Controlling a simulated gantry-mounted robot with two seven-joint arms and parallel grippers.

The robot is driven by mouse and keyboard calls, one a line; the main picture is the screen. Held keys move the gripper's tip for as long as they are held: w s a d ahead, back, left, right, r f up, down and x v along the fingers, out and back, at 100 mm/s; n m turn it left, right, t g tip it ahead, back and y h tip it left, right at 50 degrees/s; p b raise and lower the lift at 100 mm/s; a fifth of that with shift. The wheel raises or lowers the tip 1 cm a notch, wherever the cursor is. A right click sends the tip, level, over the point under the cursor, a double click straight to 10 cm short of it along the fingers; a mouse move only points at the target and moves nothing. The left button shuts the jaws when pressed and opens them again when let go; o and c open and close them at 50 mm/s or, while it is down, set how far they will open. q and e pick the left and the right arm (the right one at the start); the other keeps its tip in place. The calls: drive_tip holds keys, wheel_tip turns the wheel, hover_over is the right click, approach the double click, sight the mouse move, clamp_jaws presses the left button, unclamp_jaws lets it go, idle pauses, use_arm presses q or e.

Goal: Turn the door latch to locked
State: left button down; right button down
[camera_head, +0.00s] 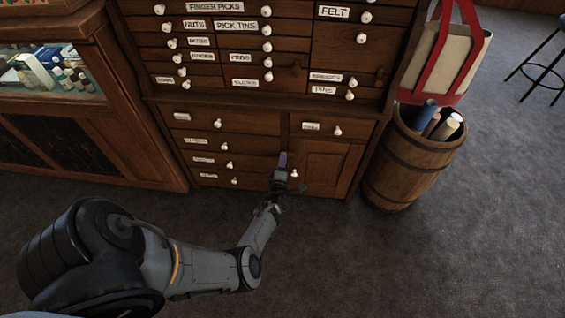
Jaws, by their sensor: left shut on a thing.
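The small wooden cabinet door (328,168) is at the lower right of the drawer cabinet and looks closed. A white knob (294,173) shows near its left edge. My left gripper (283,162) reaches up from below to the door's left edge, just left of the knob. It is shut on the door latch there. The fingers cover the latch, so its angle cannot be told. My right gripper is not in view.
Labelled drawers (228,122) with white knobs surround the door. A wooden barrel (398,165) holding rolled tubes stands close on the right, with a red-handled tote bag (440,60) above it. A glass display case (60,110) is at left. Carpet in front is clear.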

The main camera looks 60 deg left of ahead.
use_arm(q)
drive_tip(key=shift+s+f+n, duration=0.1)
drive_tip(key=shift+f+n, duration=0.05)
drive_tip(key=shift+n, duration=0.45)
drive_tip(key=c, duration=1.4)
unclamp_jaws()
drive_tip(key=o, duration=0.5)
drive_tip(key=shift+a, duration=0.15)
drive_tip(key=shift+c, duration=0.2)
drive_tip(key=shift+d, duration=0.2)
